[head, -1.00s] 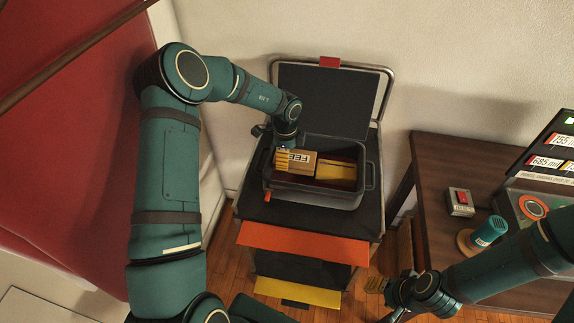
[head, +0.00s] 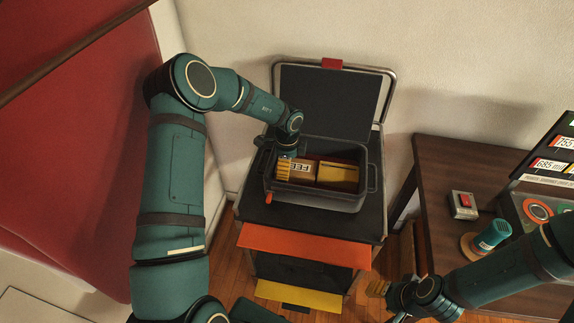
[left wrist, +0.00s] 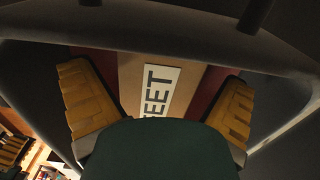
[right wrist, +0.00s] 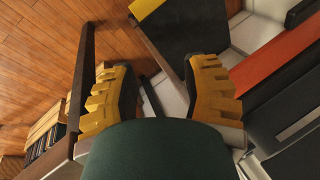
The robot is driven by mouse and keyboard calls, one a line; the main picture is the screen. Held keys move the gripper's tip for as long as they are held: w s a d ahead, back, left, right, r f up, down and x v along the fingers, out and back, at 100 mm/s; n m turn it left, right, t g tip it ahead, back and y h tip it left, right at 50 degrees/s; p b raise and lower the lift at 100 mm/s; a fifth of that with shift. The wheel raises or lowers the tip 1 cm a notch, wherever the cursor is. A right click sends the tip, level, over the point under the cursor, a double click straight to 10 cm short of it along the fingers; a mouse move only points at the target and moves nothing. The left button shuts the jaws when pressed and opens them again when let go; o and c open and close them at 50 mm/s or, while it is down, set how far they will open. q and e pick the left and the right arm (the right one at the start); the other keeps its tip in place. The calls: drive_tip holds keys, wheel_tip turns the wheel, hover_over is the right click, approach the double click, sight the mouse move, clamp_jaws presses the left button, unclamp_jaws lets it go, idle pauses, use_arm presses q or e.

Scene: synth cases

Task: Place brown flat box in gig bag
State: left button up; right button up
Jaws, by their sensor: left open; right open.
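The brown flat box (head: 302,171) with a white lettered label lies inside the dark grey open gig bag (head: 318,198), which has a dark red inside. The box also shows in the left wrist view (left wrist: 132,85). My left gripper (left wrist: 158,100) reaches down into the bag, open, its yellow fingers apart on either side of the box, with a gap at the right finger. One finger shows beside the box in the head view. My right gripper (right wrist: 155,85) is open and empty, low in front of the side table, over the floor.
The bag stands on a black-topped stand (head: 300,224) with orange and yellow front panels. A grey panel (head: 325,100) rises behind. The brown table (head: 445,160) at right holds a red-button box (head: 463,204) and a teal-handled tool (head: 490,235).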

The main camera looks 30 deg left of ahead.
use_arm(q)
wheel_tip(320, 180, up, 8)
drive_tip(key=shift+f+p, duration=0.25)
drive_tip(key=shift+p, duration=0.7)
